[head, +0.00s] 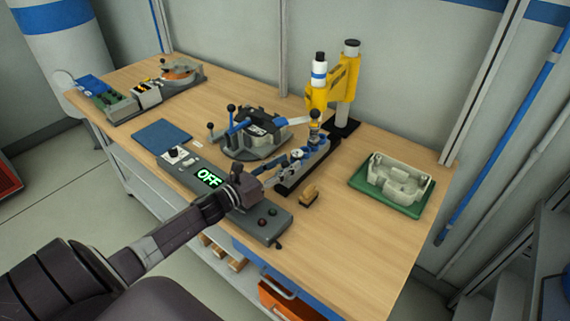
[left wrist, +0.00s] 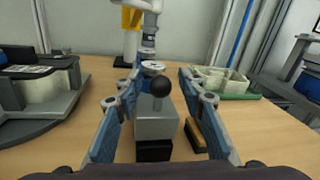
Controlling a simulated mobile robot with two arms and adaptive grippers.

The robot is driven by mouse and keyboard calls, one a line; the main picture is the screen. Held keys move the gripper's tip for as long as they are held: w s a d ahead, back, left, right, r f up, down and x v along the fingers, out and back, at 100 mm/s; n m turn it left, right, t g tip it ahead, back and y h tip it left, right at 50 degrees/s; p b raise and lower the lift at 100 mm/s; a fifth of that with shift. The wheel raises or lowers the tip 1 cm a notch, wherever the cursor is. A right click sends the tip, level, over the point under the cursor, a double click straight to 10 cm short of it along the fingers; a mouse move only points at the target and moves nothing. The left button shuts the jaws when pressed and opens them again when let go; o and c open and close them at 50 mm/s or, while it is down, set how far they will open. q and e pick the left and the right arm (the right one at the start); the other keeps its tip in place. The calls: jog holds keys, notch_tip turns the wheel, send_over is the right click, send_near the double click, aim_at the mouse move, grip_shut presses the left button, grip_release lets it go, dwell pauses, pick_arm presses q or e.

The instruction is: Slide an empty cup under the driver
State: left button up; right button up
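My left gripper (head: 268,179) is over the near end of a dark slide rail (head: 296,180). In the left wrist view its two blue-grey fingers (left wrist: 160,84) are spread apart. A black ball knob (left wrist: 161,86) on a grey block (left wrist: 156,122) shows between them, with gaps on both sides. A small pale round piece, perhaps the cup (head: 297,153), sits farther along the rail; it also shows in the left wrist view (left wrist: 152,68). I cannot tell if it is empty. A yellow stand (head: 345,80) with a white-and-blue cylinder, likely the driver (head: 319,74), rises behind the rail. My right gripper is not in view.
A control box showing OFF (head: 209,178) lies under my left arm. A grey fixture with blue levers (head: 255,137) stands left of the rail. A small brush-like block (head: 309,194) and a green tray (head: 409,206) with a pale housing are to the right. The right front tabletop is clear.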

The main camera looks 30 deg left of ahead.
aim_at(293, 157)
pick_arm(q)
grip_shut()
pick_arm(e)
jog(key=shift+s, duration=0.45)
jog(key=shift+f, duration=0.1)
pick_arm(q)
jog(key=shift+w+f+b, duration=0.1)
jog(key=shift+w+b, duration=0.25)
jog(key=shift+b, duration=0.1)
jog(key=x, duration=0.1)
jog(key=b+x, duration=0.2)
jog(key=shift+w+a, duration=0.2)
jog(key=shift+a, duration=0.05)
jog(key=shift+w, duration=0.35)
jog(key=shift+s, duration=0.2)
grip_release()
jog(key=shift+w, duration=0.1)
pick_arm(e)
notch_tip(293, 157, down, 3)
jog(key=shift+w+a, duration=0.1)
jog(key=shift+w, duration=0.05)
